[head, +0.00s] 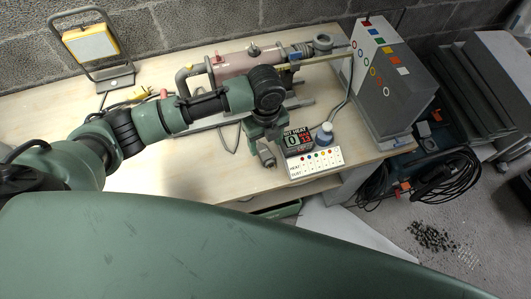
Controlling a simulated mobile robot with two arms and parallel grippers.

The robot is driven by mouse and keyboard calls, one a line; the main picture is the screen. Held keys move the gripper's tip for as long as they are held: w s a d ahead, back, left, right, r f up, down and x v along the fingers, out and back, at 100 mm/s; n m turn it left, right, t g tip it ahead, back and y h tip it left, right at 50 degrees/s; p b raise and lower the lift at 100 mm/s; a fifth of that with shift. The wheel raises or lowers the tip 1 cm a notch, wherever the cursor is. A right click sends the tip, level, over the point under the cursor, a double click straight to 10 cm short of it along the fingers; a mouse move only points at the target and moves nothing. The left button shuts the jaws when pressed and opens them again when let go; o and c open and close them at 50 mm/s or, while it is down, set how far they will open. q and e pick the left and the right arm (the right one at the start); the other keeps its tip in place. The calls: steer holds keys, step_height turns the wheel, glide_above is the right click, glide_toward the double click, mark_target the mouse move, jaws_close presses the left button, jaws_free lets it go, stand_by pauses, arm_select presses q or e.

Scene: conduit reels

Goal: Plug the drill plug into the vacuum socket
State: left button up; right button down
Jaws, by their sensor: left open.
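My left arm comes in from the left, and its gripper (266,157) points down over the front edge of the table. It is open and I see nothing between its fingers. A small yellow piece that looks like a plug (141,93) lies at the table's left, among dark cord, behind my arm. A pink, drill-like machine (236,66) lies at the back of the table. A dark machine with blue and orange parts (432,128), possibly the vacuum, stands on the floor at the right. I cannot make out its socket. My right gripper is not in view.
A work lamp (91,45) stands at the back left. A tall grey box with coloured shapes (385,82) stands at the table's right end. A small display (297,139) and a white label card (316,162) are just right of my gripper. A black cable coil (455,178) hangs right.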

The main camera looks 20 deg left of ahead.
mark_target(265, 152)
arm_select(q)
steer(key=shift+f, duration=0.65)
step_height(265, 152, down, 5)
steer(key=shift+a+p, duration=0.1)
steer(key=shift+p, duration=0.7)
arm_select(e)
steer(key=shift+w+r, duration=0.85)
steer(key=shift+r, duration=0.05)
arm_select(q)
jaws_close()
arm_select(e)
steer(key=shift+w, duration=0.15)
arm_select(q)
steer(key=shift+w, duration=0.1)
